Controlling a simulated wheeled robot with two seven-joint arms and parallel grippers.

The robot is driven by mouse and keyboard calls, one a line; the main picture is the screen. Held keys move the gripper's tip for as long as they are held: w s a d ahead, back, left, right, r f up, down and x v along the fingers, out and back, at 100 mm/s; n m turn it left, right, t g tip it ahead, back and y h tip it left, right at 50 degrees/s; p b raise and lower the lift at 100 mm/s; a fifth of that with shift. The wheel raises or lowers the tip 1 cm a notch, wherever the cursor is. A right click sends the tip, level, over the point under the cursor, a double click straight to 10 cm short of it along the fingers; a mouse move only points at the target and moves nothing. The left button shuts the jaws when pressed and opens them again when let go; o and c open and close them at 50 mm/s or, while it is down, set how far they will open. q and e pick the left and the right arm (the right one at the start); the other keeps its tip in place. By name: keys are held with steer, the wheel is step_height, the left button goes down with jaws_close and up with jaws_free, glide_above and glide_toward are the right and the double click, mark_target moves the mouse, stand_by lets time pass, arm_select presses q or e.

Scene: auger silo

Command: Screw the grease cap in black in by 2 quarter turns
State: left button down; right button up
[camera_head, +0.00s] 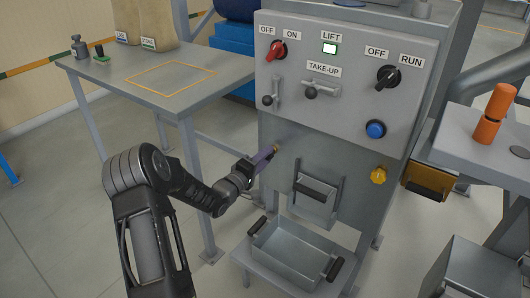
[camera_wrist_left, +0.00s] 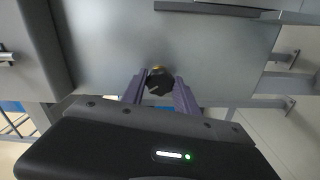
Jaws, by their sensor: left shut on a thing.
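The black grease cap (camera_wrist_left: 160,84) sits on a brass-coloured fitting (camera_wrist_left: 157,69) on the grey panel. In the left wrist view it is between the two purple fingers of my left gripper (camera_wrist_left: 160,92), which is shut on it. In the head view my left gripper (camera_head: 268,155) reaches the lower left part of the grey machine front (camera_head: 285,136). There the cap is mostly hidden by the fingers. My right gripper is not in view.
Above are a red switch (camera_head: 276,50), take-up levers (camera_head: 320,88) and a blue button (camera_head: 375,129). A yellow knob (camera_head: 378,175) and a chute flap (camera_head: 316,190) are to the right. A metal tray (camera_head: 262,262) stands below; a table (camera_head: 205,88) is at left.

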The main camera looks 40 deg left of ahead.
arm_select(q)
steer(key=shift+a+n+p, duration=0.15)
steer(key=shift+n+p, duration=3.7)
steer(key=shift+n, duration=6.25)
steer(key=c, duration=0.9)
jaws_free()
steer(key=shift+r, duration=0.1)
steer(key=s+p, duration=0.1)
steer(key=s, duration=0.6)
steer(key=shift+s, duration=0.4)
